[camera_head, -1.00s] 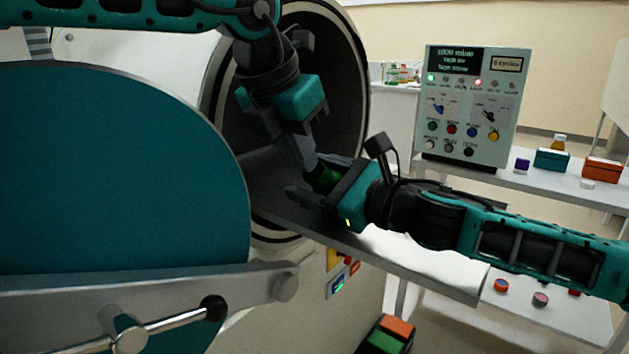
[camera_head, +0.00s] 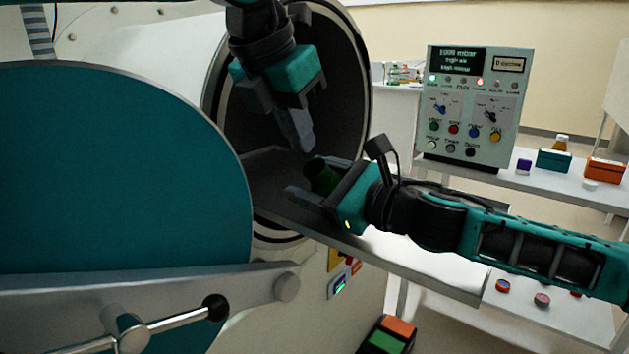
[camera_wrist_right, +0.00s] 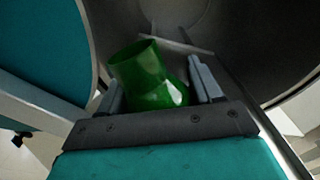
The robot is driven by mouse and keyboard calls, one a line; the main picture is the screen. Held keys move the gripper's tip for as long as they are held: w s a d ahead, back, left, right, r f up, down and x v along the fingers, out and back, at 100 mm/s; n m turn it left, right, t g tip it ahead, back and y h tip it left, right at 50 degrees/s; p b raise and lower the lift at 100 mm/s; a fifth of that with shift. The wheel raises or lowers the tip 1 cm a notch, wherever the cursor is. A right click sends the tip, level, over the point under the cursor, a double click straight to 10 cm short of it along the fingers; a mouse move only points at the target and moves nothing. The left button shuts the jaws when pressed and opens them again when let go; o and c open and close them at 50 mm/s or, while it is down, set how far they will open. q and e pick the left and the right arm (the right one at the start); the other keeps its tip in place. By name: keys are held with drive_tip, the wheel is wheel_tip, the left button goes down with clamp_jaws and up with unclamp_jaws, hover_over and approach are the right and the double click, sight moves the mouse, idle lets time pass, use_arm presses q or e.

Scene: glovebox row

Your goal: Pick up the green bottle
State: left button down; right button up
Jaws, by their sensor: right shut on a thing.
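The green bottle (camera_head: 321,177) is between the fingers of my right gripper (camera_head: 308,183), at the round port's opening. In the right wrist view the bottle (camera_wrist_right: 148,80) is tilted, its wide open mouth up and to the left. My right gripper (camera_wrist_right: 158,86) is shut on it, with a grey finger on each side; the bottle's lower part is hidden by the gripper. My left gripper (camera_head: 298,138) is above the bottle, pointing down, apart from it and empty. I cannot tell how far its fingers are parted.
A flat grey tray (camera_head: 400,262) runs out of the port beneath my right arm. The round port (camera_head: 345,100) surrounds my left gripper, and its big teal door (camera_head: 120,180) stands open at left. A control box (camera_head: 472,105) stands on the right-hand bench.

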drive_tip(key=shift+d+f, duration=0.1)
drive_tip(key=shift+f, duration=0.1)
use_arm(q)
drive_tip(key=v, duration=1)
use_arm(e)
drive_tip(key=shift+w, duration=0.1)
